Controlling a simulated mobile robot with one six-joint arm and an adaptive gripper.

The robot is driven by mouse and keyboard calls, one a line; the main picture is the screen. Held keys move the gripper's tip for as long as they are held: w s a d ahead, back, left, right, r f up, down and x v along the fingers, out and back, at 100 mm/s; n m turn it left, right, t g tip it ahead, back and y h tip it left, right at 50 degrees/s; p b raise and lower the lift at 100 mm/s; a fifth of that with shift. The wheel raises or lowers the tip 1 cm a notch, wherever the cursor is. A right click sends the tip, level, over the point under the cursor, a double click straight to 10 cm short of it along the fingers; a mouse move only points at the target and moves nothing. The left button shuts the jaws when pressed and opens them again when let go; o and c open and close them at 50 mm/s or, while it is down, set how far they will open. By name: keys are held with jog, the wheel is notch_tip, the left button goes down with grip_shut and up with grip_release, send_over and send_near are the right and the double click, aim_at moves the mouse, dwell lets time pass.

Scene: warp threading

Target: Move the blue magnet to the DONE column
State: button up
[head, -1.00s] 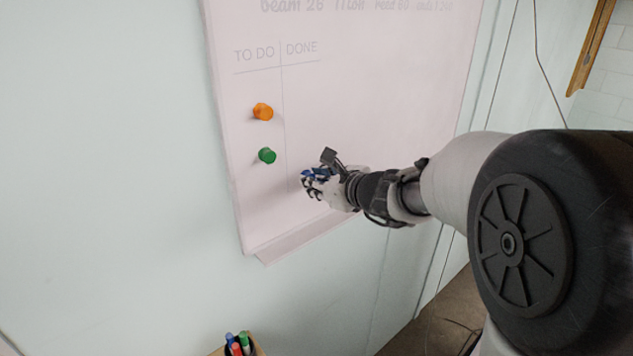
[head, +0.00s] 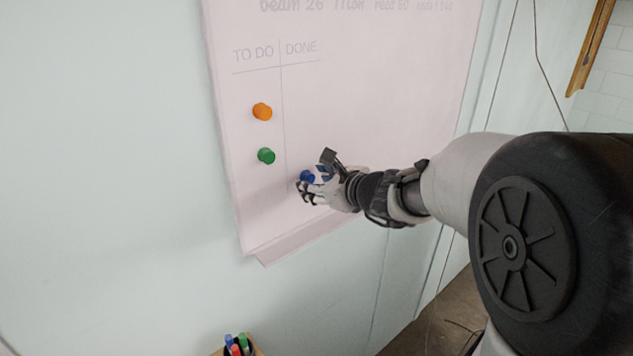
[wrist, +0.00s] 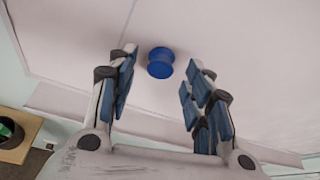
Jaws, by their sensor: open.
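The blue magnet (head: 307,176) sits on the whiteboard (head: 380,100), to the right of the line below the DONE heading (head: 301,47). In the wrist view the blue magnet (wrist: 160,62) lies between and just beyond the fingertips, with clear space on both sides. My gripper (head: 308,194) is open close to the board, partly around the magnet. In the wrist view my gripper (wrist: 158,75) shows its blue-padded fingers spread and empty. The TO DO heading (head: 253,54) is left of DONE.
An orange magnet (head: 262,112) and a green magnet (head: 266,156) sit in the TO DO column. A ledge (head: 300,238) runs along the board's lower edge. A holder with several markers (head: 238,345) is below. The DONE column above the blue magnet is clear.

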jog(key=v, duration=1.2)
jog(key=s+a+f+n+g+b, duration=0.3)
jog(key=s+f+n+b, duration=0.3)
jog(key=s+f+n, duration=0.25)
jog(key=s+a+f+n+g+b, duration=0.2)
jog(key=s+a+f+n+b, duration=0.2)
jog(key=s+f+n+b, duration=0.4)
jog(key=s+d+f+n+g+h+b, duration=0.1)
jog(key=s+d+f+n+h+b, duration=0.2)
jog(key=s+d+f+n+b, duration=0.1)
jog(key=s+d+f+n+g+h+b, duration=0.1)
jog(key=s+d+f+n+h+b, duration=0.2)
jog(key=s+d+f+n, duration=0.3)
notch_tip(320, 180, down, 5)
jog(key=s+b, duration=0.1)
jog(key=s, duration=0.1)
jog(key=shift+s+n, duration=0.35)
jog(key=shift+f, duration=0.1)
